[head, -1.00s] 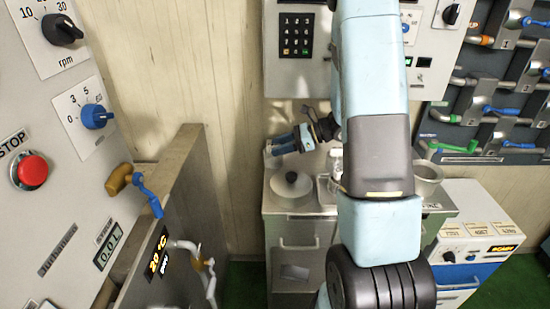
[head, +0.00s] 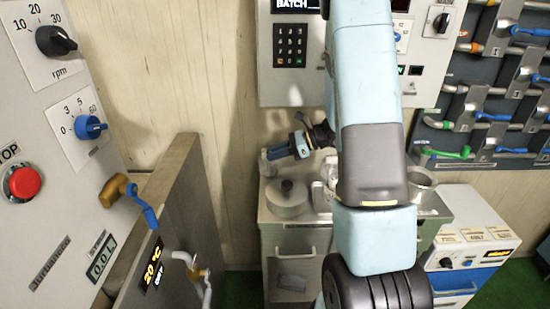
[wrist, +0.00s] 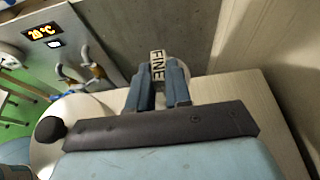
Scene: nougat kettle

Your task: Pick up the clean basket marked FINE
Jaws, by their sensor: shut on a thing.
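In the wrist view, a white label reading FINE (wrist: 158,66) stands between the two blue fingers of my gripper (wrist: 160,82). The fingers are shut on the labelled part of the basket; its body is mostly hidden, and I cannot tell whether it is clean. In the head view, my gripper (head: 284,151) is at the left back of the grey cabinet top, by the wall. A small grey piece (head: 265,163) at the fingertips looks like part of the basket. I cannot tell whether it touches the cabinet top.
A round lidded pot (head: 287,200) stands on the cabinet top just below my gripper. A brown-edged panel (head: 180,180) with valves and a display rises at the left. A keypad box (head: 290,70) hangs above. A rack of handles (head: 490,110) is at right.

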